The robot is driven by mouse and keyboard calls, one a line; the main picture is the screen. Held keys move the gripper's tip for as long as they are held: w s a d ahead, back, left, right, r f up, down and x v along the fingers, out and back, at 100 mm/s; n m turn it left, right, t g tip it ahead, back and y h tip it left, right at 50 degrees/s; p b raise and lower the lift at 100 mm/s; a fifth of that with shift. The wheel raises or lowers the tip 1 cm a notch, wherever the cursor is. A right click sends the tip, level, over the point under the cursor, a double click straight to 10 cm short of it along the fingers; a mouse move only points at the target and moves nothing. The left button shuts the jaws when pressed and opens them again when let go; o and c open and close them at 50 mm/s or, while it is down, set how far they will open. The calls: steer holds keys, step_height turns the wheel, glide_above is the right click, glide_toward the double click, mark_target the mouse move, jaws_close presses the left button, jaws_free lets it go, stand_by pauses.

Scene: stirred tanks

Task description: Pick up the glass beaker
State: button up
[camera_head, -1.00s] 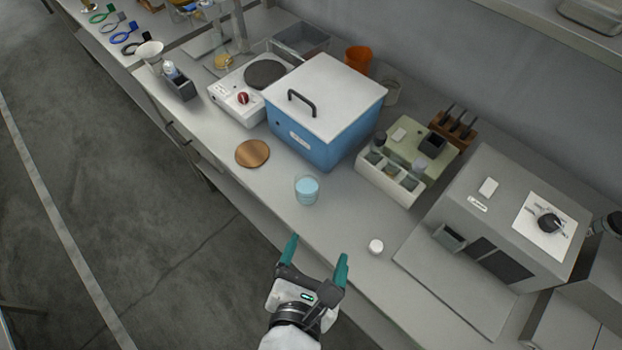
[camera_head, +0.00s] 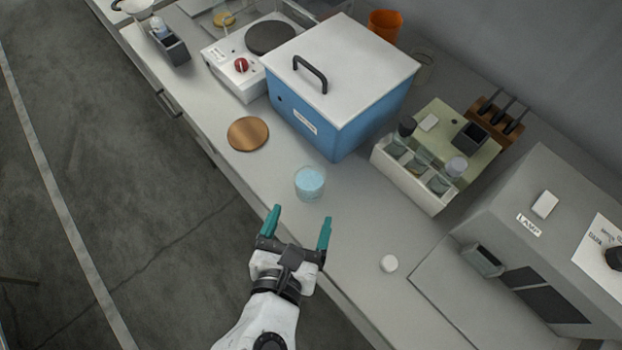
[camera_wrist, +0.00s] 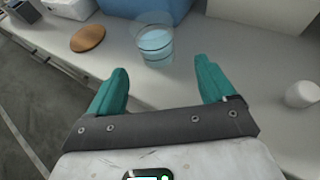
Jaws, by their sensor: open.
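The glass beaker (camera_head: 310,183) stands upright on the bench and holds pale blue liquid. It also shows in the wrist view (camera_wrist: 155,45), ahead of the fingers and between their directions. My gripper (camera_head: 299,226) has two teal fingers spread apart with nothing between them. It is at the bench's front edge, short of the beaker and apart from it. In the wrist view the open fingers (camera_wrist: 167,82) point toward the beaker.
A blue box with a white lid (camera_head: 345,75) stands behind the beaker. A vial rack (camera_head: 415,176) and a grey lamp box (camera_head: 545,245) stand farther right. Bench around the beaker is clear.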

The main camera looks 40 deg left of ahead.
mark_target(305, 196)
steer(key=x, duration=0.4)
steer(key=shift+w+a, duration=0.1)
steer(key=shift+w, duration=0.1)
steer(key=shift+s+a+f+x, duration=0.1)
steer(key=shift+s+f+x, duration=0.05)
steer(key=shift+x, duration=1.2)
steer(key=shift+s+a+f+x, duration=0.1)
steer(key=shift+a+x, duration=0.05)
steer(key=shift+x, duration=1.15)
steer(key=c, duration=1.1)
steer(key=shift+r, duration=0.15)
